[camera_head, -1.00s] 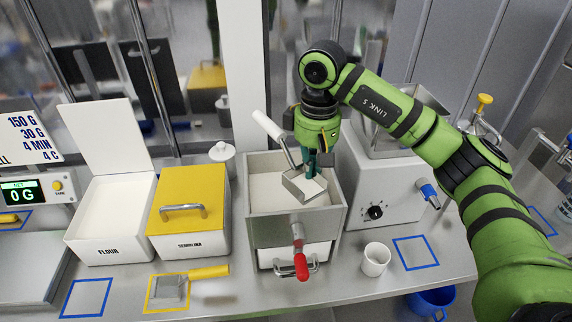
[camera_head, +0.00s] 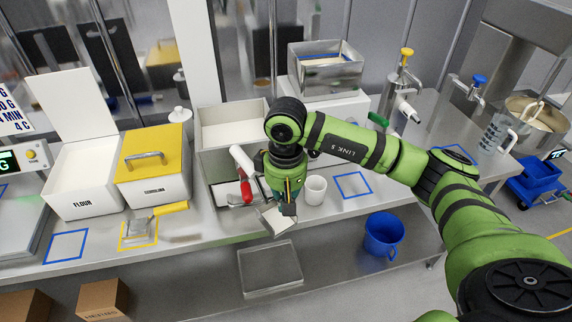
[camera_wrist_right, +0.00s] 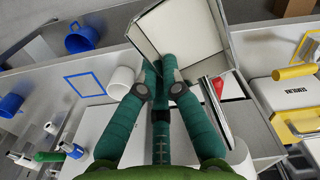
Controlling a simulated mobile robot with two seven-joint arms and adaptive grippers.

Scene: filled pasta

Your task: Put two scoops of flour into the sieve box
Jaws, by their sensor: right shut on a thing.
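My right gripper (camera_head: 287,208) is shut on the scoop, in front of and to the right of the sieve box (camera_head: 228,108). The white flour bin (camera_head: 82,203) stands at the left, lid raised. My left gripper is out of view.
A yellow-lidded semolina bin (camera_head: 152,175) stands between flour bin and sieve box. A yellow-handled scraper (camera_head: 139,227) lies in front. A white cup (camera_head: 315,190) stands close right of my gripper. A blue bucket (camera_head: 384,234) and a metal tray (camera_head: 269,268) sit on the lower shelf.

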